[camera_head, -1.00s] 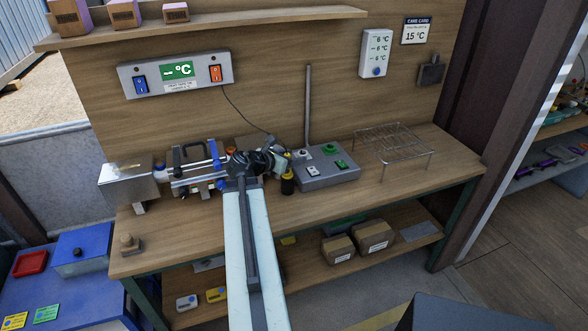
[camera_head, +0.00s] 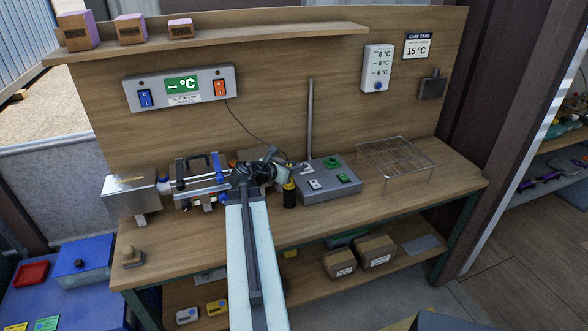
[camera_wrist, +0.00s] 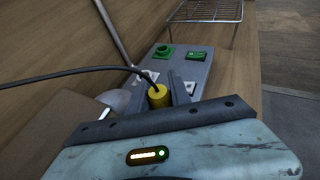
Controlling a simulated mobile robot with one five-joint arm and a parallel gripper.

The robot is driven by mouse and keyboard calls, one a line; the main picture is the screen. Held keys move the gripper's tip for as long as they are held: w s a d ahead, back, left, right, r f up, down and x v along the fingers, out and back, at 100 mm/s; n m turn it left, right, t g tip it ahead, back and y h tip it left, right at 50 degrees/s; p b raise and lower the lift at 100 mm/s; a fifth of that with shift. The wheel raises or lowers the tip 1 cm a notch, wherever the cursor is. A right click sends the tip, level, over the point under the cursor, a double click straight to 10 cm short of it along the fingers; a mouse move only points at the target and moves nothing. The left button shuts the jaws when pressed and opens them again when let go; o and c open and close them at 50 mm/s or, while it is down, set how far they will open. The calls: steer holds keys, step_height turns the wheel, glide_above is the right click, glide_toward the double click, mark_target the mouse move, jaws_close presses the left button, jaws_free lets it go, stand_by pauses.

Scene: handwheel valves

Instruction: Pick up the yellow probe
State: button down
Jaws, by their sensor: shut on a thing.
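The yellow probe (camera_wrist: 158,96) is between the fingers of my gripper (camera_wrist: 160,92) in the wrist view, with a black cable running from its top to the left. In the head view the probe (camera_head: 289,186) shows as a small black and yellow upright cylinder at the tip of my gripper (camera_head: 287,174), just left of the grey control box. The gripper is shut on it. My wrist hides part of the fingers, and whether the probe's lower end touches the bench is hard to tell.
The grey control box (camera_head: 328,183) with green knobs stands right beside the probe. A wire rack (camera_head: 398,158) stands farther right, and a vertical rod (camera_head: 310,120) rises behind. A clamp-like apparatus (camera_head: 195,180) and a metal box (camera_head: 130,196) stand left. The front bench strip is mostly clear.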

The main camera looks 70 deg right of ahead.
step_height(320, 180, up, 9)
steer(key=p, duration=0.8)
steer(key=c, duration=1.8)
jaws_free()
jaws_close()
step_height(320, 180, up, 8)
steer(key=p, duration=0.8)
steer(key=shift+r, duration=0.2)
